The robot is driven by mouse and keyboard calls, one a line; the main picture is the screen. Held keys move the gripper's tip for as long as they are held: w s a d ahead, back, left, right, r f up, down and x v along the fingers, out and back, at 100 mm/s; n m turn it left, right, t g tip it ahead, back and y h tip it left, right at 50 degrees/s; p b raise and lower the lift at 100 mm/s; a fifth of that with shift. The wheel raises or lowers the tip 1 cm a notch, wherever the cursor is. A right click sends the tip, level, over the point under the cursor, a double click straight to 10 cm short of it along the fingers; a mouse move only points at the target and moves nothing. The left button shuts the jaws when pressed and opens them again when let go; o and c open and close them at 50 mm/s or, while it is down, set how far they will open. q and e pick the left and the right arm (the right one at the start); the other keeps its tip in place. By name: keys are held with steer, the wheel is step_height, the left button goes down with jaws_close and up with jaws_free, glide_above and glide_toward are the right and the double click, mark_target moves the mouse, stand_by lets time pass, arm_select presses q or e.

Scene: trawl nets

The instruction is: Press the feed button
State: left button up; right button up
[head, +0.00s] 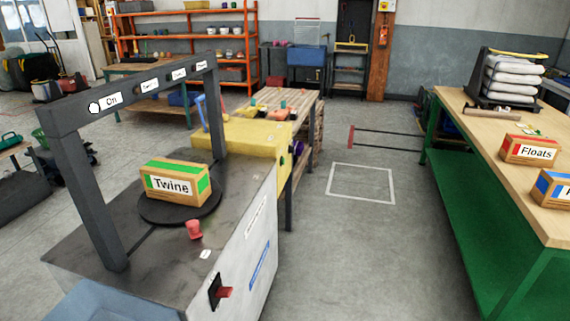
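A grey machine (142,271) stands at the left with a dark overhead frame (85,195). Labels run along the frame's top bar; one reads "On" beside a white round spot (94,107), and the others are too small to read surely. A red mushroom-shaped button (194,230) stands on the machine's top, with a small unreadable label (205,254) near it. A red lever or switch (224,292) on a black plate sits on the front side. I cannot tell which control is the feed button. A "Twine" box (170,184) rests on a black round plate (150,212). Neither gripper shows.
A yellow unit (232,134) adjoins the machine's far end. A green-framed workbench (500,100) at the right holds a "Floats" box (530,150), another box (553,189) and stacked white sacks (512,75). The floor between, with a white marked square (361,199), is clear.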

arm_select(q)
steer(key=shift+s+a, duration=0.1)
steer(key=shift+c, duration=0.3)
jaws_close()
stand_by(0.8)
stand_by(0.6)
